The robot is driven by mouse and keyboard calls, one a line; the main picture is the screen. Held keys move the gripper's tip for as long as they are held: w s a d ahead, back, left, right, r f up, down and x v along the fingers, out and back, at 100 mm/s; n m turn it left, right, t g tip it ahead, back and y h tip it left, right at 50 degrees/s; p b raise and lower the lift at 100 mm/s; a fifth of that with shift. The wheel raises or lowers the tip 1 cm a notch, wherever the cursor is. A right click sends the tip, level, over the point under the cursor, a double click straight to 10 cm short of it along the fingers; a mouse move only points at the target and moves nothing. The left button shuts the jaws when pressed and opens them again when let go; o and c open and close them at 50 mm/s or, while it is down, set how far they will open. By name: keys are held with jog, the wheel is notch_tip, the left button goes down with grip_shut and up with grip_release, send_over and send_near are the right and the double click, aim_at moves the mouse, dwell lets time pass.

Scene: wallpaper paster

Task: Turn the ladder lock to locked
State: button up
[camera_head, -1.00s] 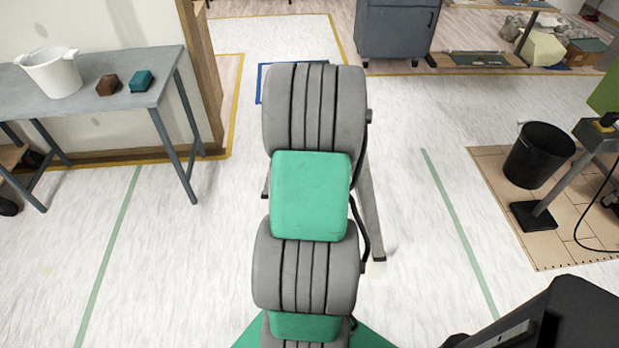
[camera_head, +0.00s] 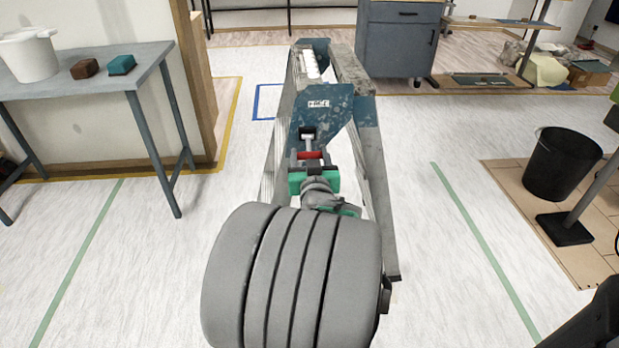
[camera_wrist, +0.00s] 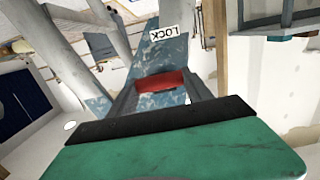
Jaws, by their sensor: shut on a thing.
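A stepladder with a scuffed blue top (camera_head: 335,98) and grey rails stands in front of me in the head view. A white label on the blue part shows in the head view (camera_head: 318,104) and reads LOCK, turned over, in the wrist view (camera_wrist: 164,32). My gripper (camera_head: 311,156), green and grey, is at the ladder just below this label. It is shut on a red lock handle, which shows between the fingers in the wrist view (camera_wrist: 162,81) and as a red strip in the head view. My arm hides the ladder's lower middle.
A grey table (camera_head: 90,88) at the left holds a white bucket (camera_head: 29,56) and two small blocks. A black bin (camera_head: 562,163) stands at the right. A blue-grey cabinet (camera_head: 397,40) stands behind the ladder.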

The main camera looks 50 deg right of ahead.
jog(key=shift+d+f+b, duration=0.1)
jog(key=shift+f+b, duration=0.45)
jog(key=shift+b, duration=0.4)
jog(key=shift+r+t+h+b, duration=0.25)
jog(key=shift+t+h+b, duration=0.05)
jog(key=shift+h+b, duration=0.1)
jog(key=o, duration=1.4)
jog(key=shift+w, duration=0.1)
jog(key=shift+c, duration=0.2)
jog(key=v, duration=0.7)
jog(key=shift+s+a, duration=0.25)
jog(key=shift+s, duration=0.05)
